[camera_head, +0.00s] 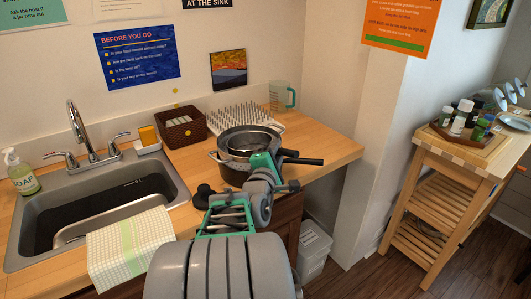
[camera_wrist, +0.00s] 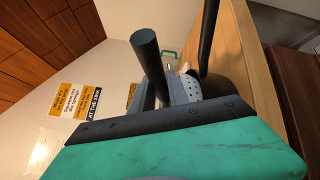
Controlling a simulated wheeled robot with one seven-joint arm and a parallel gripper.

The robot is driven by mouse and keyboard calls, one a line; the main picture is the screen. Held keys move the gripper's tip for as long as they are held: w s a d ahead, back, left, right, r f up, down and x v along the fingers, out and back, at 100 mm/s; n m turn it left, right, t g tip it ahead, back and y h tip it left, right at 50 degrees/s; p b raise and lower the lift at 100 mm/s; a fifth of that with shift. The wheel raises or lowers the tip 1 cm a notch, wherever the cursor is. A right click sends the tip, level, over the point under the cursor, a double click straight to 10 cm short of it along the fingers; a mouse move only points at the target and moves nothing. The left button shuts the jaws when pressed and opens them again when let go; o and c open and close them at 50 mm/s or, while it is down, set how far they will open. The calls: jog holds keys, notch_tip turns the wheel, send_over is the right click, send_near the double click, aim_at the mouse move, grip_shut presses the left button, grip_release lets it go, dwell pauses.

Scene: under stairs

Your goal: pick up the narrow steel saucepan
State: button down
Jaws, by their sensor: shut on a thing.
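The narrow steel saucepan (camera_head: 245,139) sits at the top of a nested stack of cookware on the wooden counter, right of the sink. My gripper (camera_head: 279,157) is at the stack's right side. It is shut on the saucepan's dark handle (camera_wrist: 148,58), which rises past the dark jaw edge in the wrist view. My gripper (camera_wrist: 165,118) hides the place of contact. Whether the pan is clear of the stack cannot be told.
A darker, wider pan (camera_head: 232,172) is below, with another black handle (camera_head: 308,161) pointing right. A drying rack (camera_head: 232,117), brown basket (camera_head: 182,130) and clear measuring cup (camera_head: 281,96) stand behind. The sink (camera_head: 40,225) is left; bare counter (camera_head: 335,150) lies right.

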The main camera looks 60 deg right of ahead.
notch_tip(320, 180, up, 11)
jog(key=shift+f+p, duration=0.1)
jog(key=shift+p, duration=0.55)
notch_tip(320, 180, up, 4)
jog(key=p, duration=0.4)
